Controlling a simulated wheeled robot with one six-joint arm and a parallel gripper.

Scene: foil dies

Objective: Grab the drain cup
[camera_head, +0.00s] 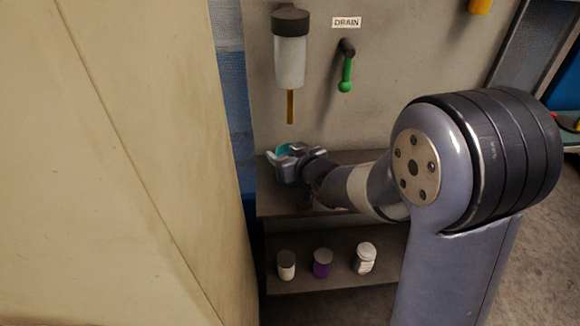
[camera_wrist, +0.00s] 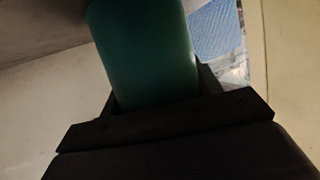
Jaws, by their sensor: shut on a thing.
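The drain cup is a teal-green cup (camera_wrist: 145,50) that fills the middle of the wrist view, between the two dark fingers. It also shows in the head view (camera_head: 287,172), partly hidden by my gripper (camera_head: 283,158). My gripper is shut on the cup, at the upper shelf below the brown spout. I cannot tell whether the cup's base touches the shelf.
A clear filter bowl (camera_head: 290,62) with a brown spout hangs on the wall above. A green-handled lever (camera_head: 347,70) hangs under a DRAIN label (camera_head: 346,22). Several small jars (camera_head: 323,263) stand on the lower shelf (camera_head: 345,284). A beige panel (camera_head: 110,160) rises close on the left.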

